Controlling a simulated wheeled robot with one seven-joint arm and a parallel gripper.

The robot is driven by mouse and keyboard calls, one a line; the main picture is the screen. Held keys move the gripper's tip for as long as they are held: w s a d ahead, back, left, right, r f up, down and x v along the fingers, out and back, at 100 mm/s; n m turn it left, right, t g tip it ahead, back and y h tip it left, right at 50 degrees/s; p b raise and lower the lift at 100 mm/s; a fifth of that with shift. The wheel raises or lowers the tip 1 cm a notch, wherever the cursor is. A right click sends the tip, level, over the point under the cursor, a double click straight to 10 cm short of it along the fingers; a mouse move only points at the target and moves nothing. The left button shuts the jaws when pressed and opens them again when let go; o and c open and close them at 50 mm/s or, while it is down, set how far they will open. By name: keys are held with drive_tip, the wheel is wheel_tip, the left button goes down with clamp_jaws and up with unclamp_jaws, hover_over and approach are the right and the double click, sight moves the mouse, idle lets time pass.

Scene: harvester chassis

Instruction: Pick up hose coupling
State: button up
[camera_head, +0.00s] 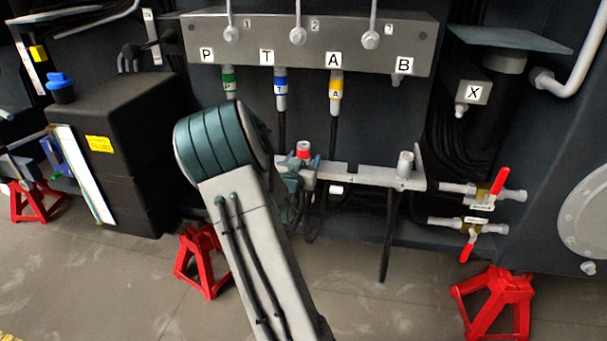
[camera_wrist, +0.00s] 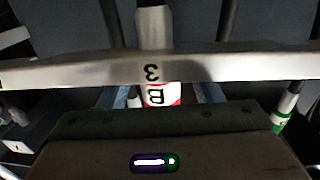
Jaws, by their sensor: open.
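The hose coupling (camera_head: 303,149) with a red band stands upright at the left part of a pale bracket (camera_head: 360,178). In the wrist view, upside down, the coupling (camera_wrist: 163,95) shows its red band and a white label "B", beside the bracket (camera_wrist: 230,68) marked "3". My gripper (camera_head: 301,178) is at the coupling, partly hidden by my arm. In the wrist view my gripper (camera_wrist: 163,96) is open, with one bluish finger on each side of the coupling. I cannot tell whether either finger touches it.
Above is a manifold (camera_head: 290,48) with ports P, T, A and B. Hoses with green, blue and yellow bands hang from P, T and A; B has none. A grey fitting (camera_head: 404,163) stands at the bracket's right end. Red-handled valves (camera_head: 485,195) are to the right.

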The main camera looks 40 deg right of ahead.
clamp_jaws()
wheel_tip(320, 180, up, 10)
drive_tip(key=p, duration=0.5)
drive_tip(key=shift+p, duration=0.35)
drive_tip(key=shift+r, duration=0.1)
drive_tip(key=shift+r+p, duration=0.4)
drive_tip(key=shift+r, duration=0.35)
drive_tip(key=s+a+r+p, duration=0.1)
drive_tip(key=s+a+r, duration=0.1)
drive_tip(key=s+a, duration=0.1)
drive_tip(key=shift+v, duration=0.85)
drive_tip(key=shift+w+f, duration=0.1)
